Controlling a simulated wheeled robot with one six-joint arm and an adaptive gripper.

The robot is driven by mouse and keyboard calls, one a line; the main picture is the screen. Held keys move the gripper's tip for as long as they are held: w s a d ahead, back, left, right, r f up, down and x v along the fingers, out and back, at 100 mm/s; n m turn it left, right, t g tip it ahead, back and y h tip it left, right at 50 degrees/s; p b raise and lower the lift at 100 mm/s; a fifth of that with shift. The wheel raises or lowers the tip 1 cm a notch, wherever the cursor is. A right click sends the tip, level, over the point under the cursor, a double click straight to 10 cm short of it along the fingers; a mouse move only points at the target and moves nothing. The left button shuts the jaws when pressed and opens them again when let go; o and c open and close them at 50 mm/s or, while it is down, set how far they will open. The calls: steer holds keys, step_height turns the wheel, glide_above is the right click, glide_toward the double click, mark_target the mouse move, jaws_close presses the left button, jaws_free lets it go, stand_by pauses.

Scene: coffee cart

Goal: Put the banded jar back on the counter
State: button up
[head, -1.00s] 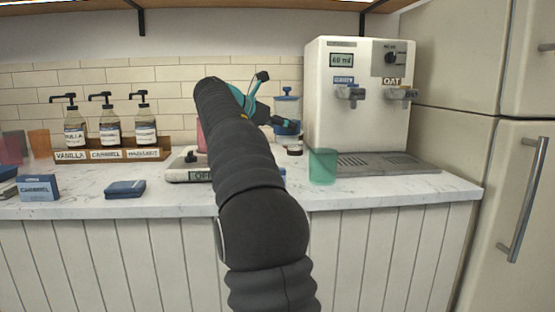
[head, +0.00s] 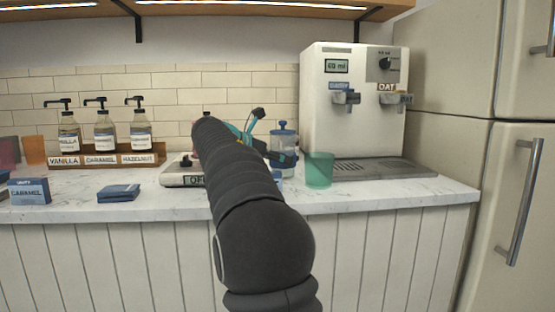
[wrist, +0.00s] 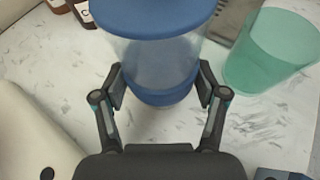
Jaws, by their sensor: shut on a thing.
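The banded jar (head: 284,150) is clear, with a blue lid and a blue band near its base. It stands upright just left of the green cup in the head view. In the wrist view the jar (wrist: 158,62) is between the two fingers of my gripper (wrist: 161,82), which is shut on it. In the head view my gripper (head: 262,148) reaches the jar from the left, partly hidden by my arm. The jar's base is low over the white marbled counter (head: 345,195); I cannot tell whether it touches.
A translucent green cup (head: 319,170) stands close right of the jar. The dispenser (head: 352,110) and its drip tray (head: 385,168) are behind it. A scale (head: 183,176) is to the left. Small brown containers (wrist: 82,12) show beyond the jar.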

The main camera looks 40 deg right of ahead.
steer(key=o, duration=1.6)
steer(key=shift+f, duration=0.15)
steer(key=shift+r, duration=0.2)
steer(key=p+v, duration=0.1)
steer(key=v, duration=1.1)
steer(key=shift+f, duration=0.1)
